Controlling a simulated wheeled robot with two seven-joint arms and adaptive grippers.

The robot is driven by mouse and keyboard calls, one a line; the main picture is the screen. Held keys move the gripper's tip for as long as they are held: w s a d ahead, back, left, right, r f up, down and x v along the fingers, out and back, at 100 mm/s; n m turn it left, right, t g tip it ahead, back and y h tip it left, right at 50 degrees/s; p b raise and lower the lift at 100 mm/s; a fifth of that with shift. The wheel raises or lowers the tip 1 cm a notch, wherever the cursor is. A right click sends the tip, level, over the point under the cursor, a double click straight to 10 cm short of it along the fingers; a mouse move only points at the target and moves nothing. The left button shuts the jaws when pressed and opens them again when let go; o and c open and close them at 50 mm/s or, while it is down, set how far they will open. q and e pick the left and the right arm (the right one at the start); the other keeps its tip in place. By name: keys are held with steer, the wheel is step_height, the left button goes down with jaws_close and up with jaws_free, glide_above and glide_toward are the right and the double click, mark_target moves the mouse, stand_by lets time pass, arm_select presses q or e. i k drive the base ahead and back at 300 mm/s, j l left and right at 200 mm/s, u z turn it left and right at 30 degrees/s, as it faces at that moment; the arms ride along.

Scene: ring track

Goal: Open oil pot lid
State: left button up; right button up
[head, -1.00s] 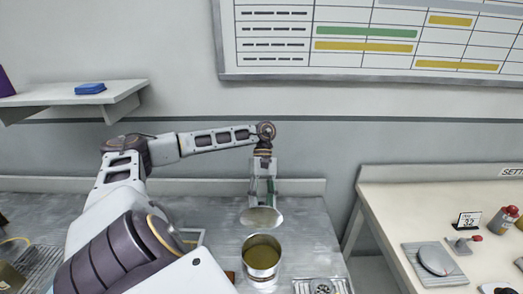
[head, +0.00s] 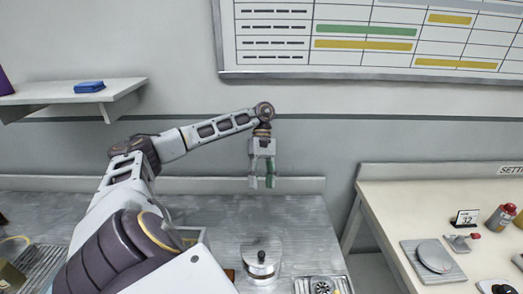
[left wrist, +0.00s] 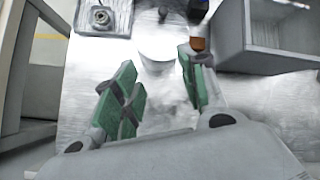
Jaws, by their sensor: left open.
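The oil pot (head: 261,273) is a small metal pot standing upright on the metal counter. Its lid (head: 263,252), silver with a dark knob, sits on top and covers the opening. In the left wrist view the pot (left wrist: 155,50) shows near the top, with the dark knob at the frame's upper edge. My left gripper (head: 262,186) is open and empty, pointing down, above and behind the pot and apart from the lid. Its green-padded fingers (left wrist: 160,92) are spread wide in the left wrist view. My right gripper is not in view.
A burner-like fitting (head: 322,286) is right of the pot. A small brown block (left wrist: 198,44) and a grey open box (left wrist: 265,45) stand on the pot's other side. A separate table (head: 385,205) with several items is at right. The counter behind the pot is clear.

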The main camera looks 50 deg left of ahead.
mark_target(260, 248)
steer(key=k+l, duration=0.25)
steer(key=l, duration=0.2)
steer(key=k+l, duration=0.3)
steer(key=l, duration=0.15)
steer(key=k+l, duration=0.25)
steer(key=l, duration=0.2)
steer(key=k+l, duration=0.3)
steer(key=l, duration=0.15)
steer(key=k+l, duration=0.25)
steer(key=l, duration=0.15)
